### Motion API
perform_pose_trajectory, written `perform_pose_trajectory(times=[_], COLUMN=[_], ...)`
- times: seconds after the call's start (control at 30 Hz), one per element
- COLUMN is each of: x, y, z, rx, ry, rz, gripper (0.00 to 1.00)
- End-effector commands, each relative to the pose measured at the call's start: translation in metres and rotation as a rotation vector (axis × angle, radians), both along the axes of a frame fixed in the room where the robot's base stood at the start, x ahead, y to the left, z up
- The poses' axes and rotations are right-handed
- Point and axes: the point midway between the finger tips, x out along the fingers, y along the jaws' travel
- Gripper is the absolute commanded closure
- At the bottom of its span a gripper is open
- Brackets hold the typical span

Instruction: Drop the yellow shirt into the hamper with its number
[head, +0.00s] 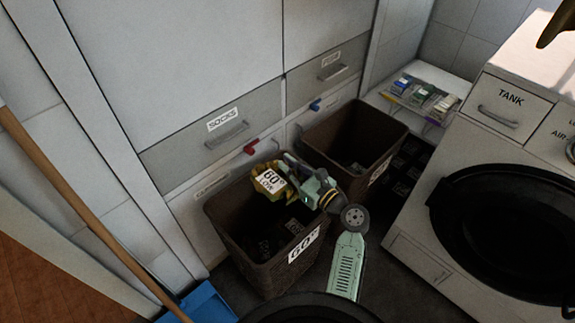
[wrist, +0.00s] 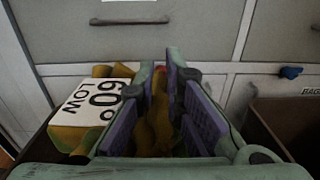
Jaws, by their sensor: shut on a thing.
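The yellow shirt (head: 266,186) has a white label reading 60° LOW and shows crumpled in my gripper in the head view. It also shows in the wrist view (wrist: 92,110), with yellow cloth between the purple finger pads. My gripper (head: 290,175) is shut on the shirt, over the back part of the near dark brown hamper (head: 262,262). That hamper has a white label reading 60° on its front. Its inside is dark and partly hidden by my arm. In the wrist view my gripper (wrist: 168,110) points at the drawer fronts behind.
A second brown hamper (head: 384,135) stands behind and to the right. Drawers (head: 222,140) are behind, one labelled SOCKS, with red and blue hooks below. A white washing machine (head: 490,210) is at the right. A broom handle (head: 80,205) and blue dustpan (head: 200,303) are at the left.

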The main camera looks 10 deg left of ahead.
Motion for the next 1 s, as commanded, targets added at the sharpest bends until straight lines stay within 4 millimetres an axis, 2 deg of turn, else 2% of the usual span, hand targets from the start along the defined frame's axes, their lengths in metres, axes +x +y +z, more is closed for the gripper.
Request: perform_pose_trajectory(times=[0.03,0.3,0.77,0.8,1.0], x=[0.0,0.0,0.0,0.0,0.0], y=[0.001,0.001,0.0,0.0,0.0], z=[-0.014,-0.036,-0.04,-0.04,-0.04], rx=[0.0,0.0,0.001,0.001,0.001], ry=[0.0,-0.001,-0.001,-0.001,-0.001], rz=[0.001,0.0,0.0,0.0,0.0], gripper=[1.0,1.0,1.0,0.9,0.77])
